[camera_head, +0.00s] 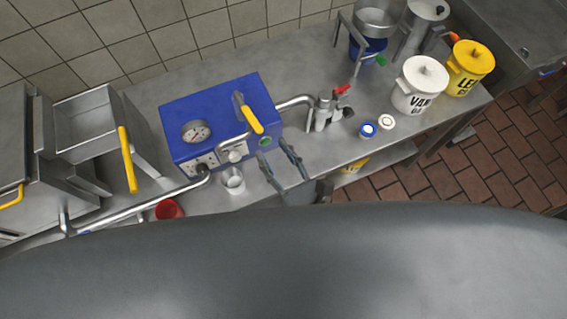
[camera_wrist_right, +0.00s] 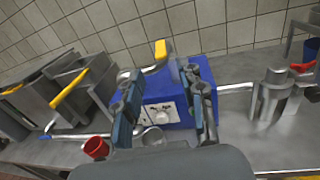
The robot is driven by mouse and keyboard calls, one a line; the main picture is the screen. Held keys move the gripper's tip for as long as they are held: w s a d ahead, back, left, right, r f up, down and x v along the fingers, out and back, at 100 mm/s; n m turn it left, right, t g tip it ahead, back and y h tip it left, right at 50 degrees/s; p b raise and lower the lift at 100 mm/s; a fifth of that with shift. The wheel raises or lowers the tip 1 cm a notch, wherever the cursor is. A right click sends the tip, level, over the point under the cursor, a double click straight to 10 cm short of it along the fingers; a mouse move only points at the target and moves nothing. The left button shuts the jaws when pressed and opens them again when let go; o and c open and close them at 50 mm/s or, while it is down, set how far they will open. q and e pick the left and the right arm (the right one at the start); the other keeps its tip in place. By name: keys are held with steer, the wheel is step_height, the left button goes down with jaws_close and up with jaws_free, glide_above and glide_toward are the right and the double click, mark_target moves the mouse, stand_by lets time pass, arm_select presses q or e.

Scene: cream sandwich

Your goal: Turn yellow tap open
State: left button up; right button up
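The yellow tap (camera_head: 248,117) is a yellow lever handle on a grey mount on top of the blue machine (camera_head: 225,88). In the right wrist view the yellow handle (camera_wrist_right: 161,50) shows at the top centre, above the blue machine (camera_wrist_right: 168,100). My right gripper (camera_head: 275,150) is open and empty. It is in front of the machine's right side, apart from the tap in the head view. In the right wrist view my right gripper's two fingers (camera_wrist_right: 158,73) stand wide apart with the machine between them. My left gripper is not in view.
A small metal cup (camera_head: 232,181) stands before the machine, and a red cup (camera_head: 168,209) is to the left. A pipe fitting with a red lever (camera_head: 325,110) stands on the right. Other yellow handles (camera_head: 127,160) are on the left equipment. White (camera_head: 420,88) and yellow (camera_head: 469,68) pots stand far right.

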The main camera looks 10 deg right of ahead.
steer(key=shift+v, duration=1.7)
steer(key=shift+f, duration=0.1)
